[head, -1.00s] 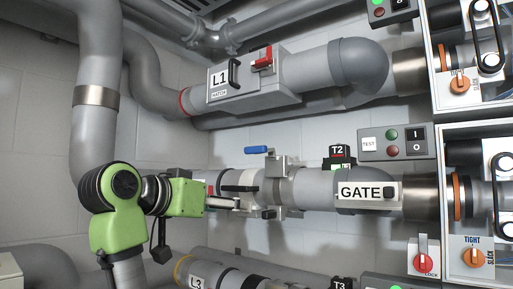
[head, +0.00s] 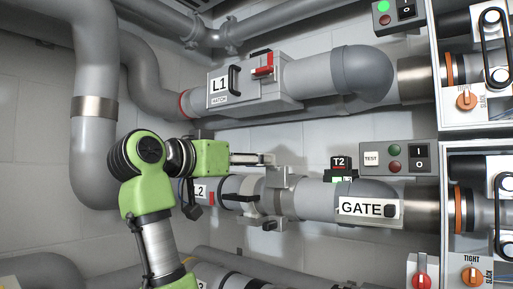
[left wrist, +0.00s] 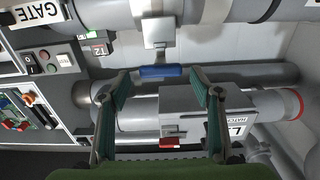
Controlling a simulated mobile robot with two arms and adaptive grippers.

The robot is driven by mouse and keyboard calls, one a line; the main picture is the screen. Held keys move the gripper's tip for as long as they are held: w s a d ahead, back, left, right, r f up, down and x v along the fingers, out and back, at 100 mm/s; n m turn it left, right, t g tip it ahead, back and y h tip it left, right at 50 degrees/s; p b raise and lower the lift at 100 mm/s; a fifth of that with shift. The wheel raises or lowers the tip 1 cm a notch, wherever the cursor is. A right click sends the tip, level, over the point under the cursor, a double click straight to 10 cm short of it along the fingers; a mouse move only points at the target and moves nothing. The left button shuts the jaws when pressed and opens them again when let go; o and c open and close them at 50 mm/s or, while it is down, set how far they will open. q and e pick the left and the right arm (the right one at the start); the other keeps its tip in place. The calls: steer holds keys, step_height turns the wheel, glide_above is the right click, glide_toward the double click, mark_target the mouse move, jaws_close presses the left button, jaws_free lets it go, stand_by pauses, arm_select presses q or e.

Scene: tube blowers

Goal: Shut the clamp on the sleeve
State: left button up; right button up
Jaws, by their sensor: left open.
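The clamp (head: 276,182) is a grey metal bracket around the L2 pipe, over the light band of the sleeve (head: 262,203). In the left wrist view the clamp (left wrist: 157,32) has a blue handle (left wrist: 160,71) sticking out from it. My left gripper (head: 268,159) is at the top of the clamp in the head view and hides the blue handle there. In the left wrist view the left gripper (left wrist: 160,74) is open, with the blue handle between its fingertips, apart from both. My right gripper is in neither view.
The L1 hatch box (head: 250,90) with a red latch (head: 263,65) lies above my left gripper. A black handle (head: 238,198) stands left of the clamp. The GATE sign (head: 362,208), T2 tag (head: 340,164) and TEST panel (head: 397,158) are to the right.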

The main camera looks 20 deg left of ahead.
arm_select(q)
steer(key=shift+p+x, duration=0.45)
steer(key=shift+x, duration=0.7)
steer(key=shift+w, duration=0.4)
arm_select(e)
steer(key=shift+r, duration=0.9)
arm_select(q)
steer(key=shift+c, duration=0.3)
